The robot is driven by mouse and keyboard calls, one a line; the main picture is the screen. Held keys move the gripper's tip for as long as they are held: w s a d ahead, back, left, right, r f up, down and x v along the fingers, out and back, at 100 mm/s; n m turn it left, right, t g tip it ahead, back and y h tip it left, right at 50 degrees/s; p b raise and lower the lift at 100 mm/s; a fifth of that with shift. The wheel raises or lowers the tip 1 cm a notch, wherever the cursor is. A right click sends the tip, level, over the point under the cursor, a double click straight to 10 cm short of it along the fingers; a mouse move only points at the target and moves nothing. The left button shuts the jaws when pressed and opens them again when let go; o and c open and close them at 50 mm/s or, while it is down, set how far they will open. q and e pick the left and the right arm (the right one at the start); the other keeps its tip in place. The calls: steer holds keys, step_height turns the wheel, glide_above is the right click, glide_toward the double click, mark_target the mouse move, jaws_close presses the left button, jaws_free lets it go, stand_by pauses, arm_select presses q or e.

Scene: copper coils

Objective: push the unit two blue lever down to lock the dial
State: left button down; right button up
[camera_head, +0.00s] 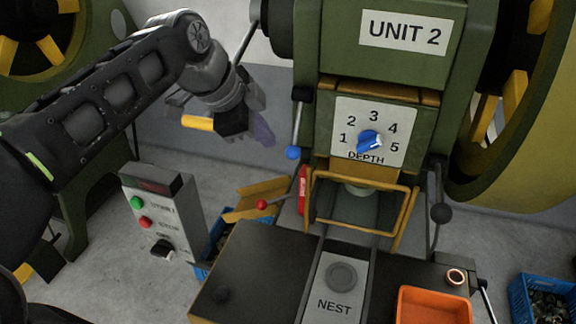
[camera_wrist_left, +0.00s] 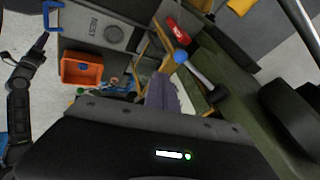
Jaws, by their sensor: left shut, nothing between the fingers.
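The blue lever of unit 2 has a round blue knob (camera_head: 292,153) on a thin rod that runs down from a dark pivot left of the dial plate. In the left wrist view the blue knob (camera_wrist_left: 180,57) shows beyond the fingers, its rod leading to a dark pivot. The dial (camera_head: 369,140) is a blue knob on a white plate marked DEPTH, 1 to 5. My left gripper (camera_head: 263,132) is shut and empty, just left of the lever knob and apart from it in the picture. Its purple fingers (camera_wrist_left: 163,93) show in the wrist view. A dark arm, seemingly my right, shows at that view's left edge; its jaws are unclear.
A red-knobbed lever (camera_head: 262,204) and red tag (camera_head: 302,190) sit below the blue knob. A yellow guard frame (camera_head: 408,215) surrounds the press opening. A control box (camera_head: 160,215) stands left. An orange bin (camera_head: 433,307) and blue crate (camera_head: 545,298) are at right.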

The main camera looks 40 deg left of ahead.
mark_target(298, 124)
arm_select(q)
steer(key=shift+f, duration=0.3)
arm_select(e)
steer(key=shift+w+f, duration=0.1)
steer(key=shift+f, duration=0.15)
arm_select(q)
steer(key=w+a+r+p+x, duration=0.1)
steer(key=w+a+p+x, duration=0.1)
steer(key=x, duration=1)
steer(key=shift+f+p, duration=0.2)
steer(key=shift+p, duration=0.25)
arm_select(e)
steer(key=shift+s+r, duration=0.2)
steer(key=shift+r, duration=1)
arm_select(q)
steer(key=shift+w+a, duration=0.1)
steer(key=shift+w, duration=0.05)
